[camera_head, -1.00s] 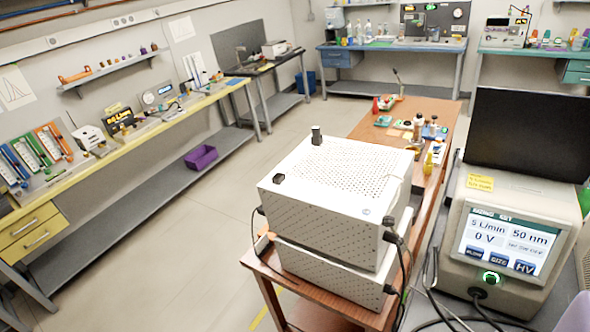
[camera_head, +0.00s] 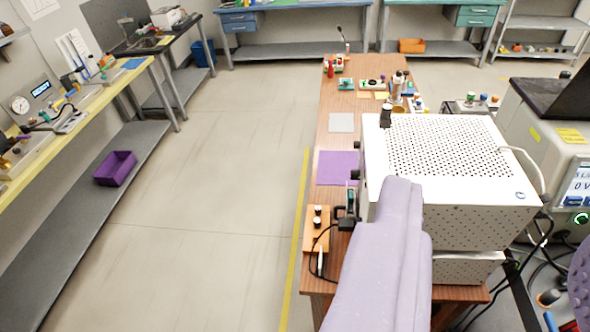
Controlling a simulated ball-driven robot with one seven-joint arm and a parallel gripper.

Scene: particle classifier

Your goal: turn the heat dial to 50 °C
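I cannot pick out a dial marked for heat or any temperature reading. A grey panel (camera_head: 37,100) with a round white gauge (camera_head: 19,104) and a small lit display (camera_head: 41,89) stands on the yellow bench at the left; its markings are too small to read. A small wooden board (camera_head: 318,229) with black knob-like parts lies on the brown table, left of the white perforated box (camera_head: 450,150). Lavender parts of my own arm cross the lower middle and right edge. I cannot make out my gripper's fingertips in this view.
The brown table (camera_head: 341,122) also holds a purple mat (camera_head: 337,167) and small items at its far end. A monitor unit (camera_head: 575,185) stands at the right, with cables below. A purple bin (camera_head: 115,168) is on the left bench's lower shelf. The floor (camera_head: 220,190) between is clear.

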